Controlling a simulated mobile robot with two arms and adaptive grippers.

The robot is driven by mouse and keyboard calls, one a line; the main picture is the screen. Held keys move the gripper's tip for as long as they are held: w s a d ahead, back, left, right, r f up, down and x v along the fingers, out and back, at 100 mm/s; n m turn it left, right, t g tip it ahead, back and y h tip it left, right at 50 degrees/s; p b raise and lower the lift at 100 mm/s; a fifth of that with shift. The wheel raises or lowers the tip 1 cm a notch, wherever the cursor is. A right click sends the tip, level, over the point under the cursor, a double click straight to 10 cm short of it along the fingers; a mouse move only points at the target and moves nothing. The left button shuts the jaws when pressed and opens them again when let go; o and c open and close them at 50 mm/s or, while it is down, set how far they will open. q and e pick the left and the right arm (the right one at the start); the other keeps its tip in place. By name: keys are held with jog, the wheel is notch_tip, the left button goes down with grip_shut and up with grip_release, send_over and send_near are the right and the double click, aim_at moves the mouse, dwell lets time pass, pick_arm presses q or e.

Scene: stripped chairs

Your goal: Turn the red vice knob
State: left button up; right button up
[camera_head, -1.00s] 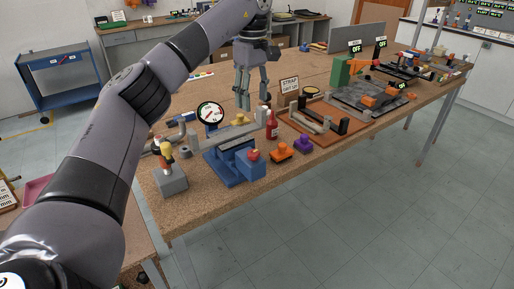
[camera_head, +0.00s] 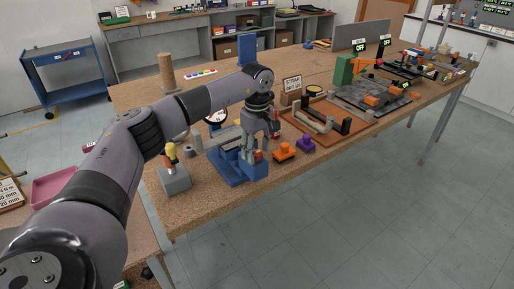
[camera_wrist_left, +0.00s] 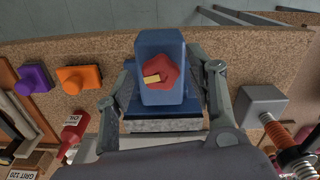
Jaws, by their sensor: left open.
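The red vice knob (camera_wrist_left: 161,74) sits on top of a blue block of the vice (camera_wrist_left: 160,40), with a yellow mark on its face. In the head view the knob (camera_head: 258,155) is partly hidden by my gripper. My left gripper (camera_head: 251,153) points down over the blue vice (camera_head: 226,166). In the left wrist view its two fingers (camera_wrist_left: 160,98) stand apart, one on each side of the block, with the knob between them and a gap to each finger. The left gripper is open. My right gripper is not in view.
An orange knobbed block (camera_head: 284,150) and a purple one (camera_head: 306,142) stand right of the vice. A grey block with a yellow-handled tool (camera_head: 175,178) stands left. A red bottle (camera_wrist_left: 73,128) is close by. A brown tray (camera_head: 337,137) lies further right.

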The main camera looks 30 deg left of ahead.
pick_arm(q)
jog(key=shift+f, duration=0.2)
jog(key=c, duration=1.2)
jog(key=shift+n, duration=0.4)
